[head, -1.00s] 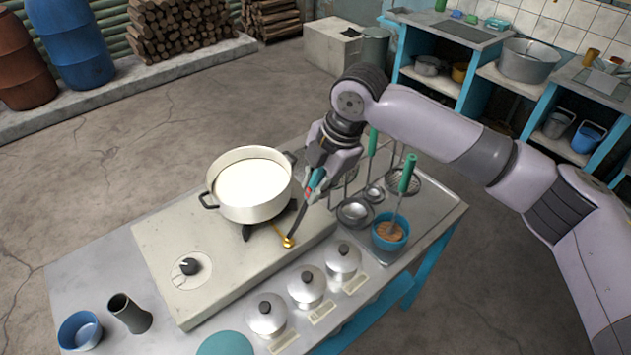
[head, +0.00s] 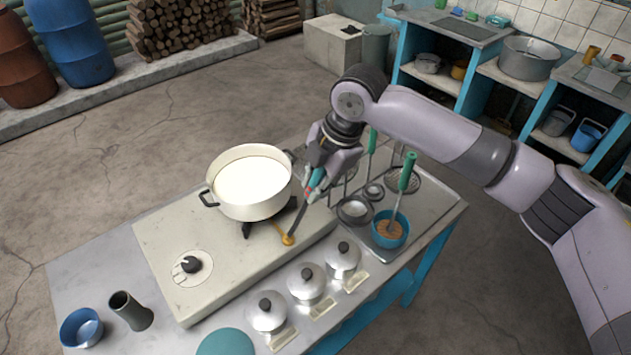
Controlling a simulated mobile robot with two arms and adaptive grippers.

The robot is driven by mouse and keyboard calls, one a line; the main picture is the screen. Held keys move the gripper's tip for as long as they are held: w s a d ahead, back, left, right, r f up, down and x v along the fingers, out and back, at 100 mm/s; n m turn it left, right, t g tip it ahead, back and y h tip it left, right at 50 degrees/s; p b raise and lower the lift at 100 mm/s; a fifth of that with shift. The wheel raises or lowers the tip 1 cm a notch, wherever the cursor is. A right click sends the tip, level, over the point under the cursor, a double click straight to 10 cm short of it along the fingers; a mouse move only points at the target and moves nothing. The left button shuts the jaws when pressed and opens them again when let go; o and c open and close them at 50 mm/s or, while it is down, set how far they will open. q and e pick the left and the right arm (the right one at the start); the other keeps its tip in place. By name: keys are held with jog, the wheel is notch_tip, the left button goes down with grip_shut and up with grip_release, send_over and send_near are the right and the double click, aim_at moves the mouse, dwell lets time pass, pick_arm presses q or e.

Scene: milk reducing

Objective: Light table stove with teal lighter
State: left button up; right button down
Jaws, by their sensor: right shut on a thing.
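The table stove (head: 165,245) is a flat pale slab with a black knob (head: 191,264) at its front left. A white pot of milk (head: 250,184) sits on its burner, whose dark supports show under the pot. A brass fitting (head: 288,239) sticks out from the burner toward the right. My right gripper (head: 315,186) is shut on the teal lighter (head: 317,178), right of the pot. The lighter's dark nozzle slants down and its tip is at the brass fitting; I cannot tell if they touch. No flame is visible. My left gripper is not in view.
Several lidded silver pots (head: 307,283) line the table's front edge. A blue bowl (head: 391,229) with a green-handled tool stands at right, near ladles. A blue cup (head: 81,328) and a dark cylinder (head: 131,311) stand at front left.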

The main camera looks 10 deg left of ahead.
jog(key=shift+f+p, duration=0.1)
jog(key=shift+p, duration=0.2)
dwell(0.9)
notch_tip(320, 180, up, 8)
jog(key=p, duration=0.8)
dwell(0.9)
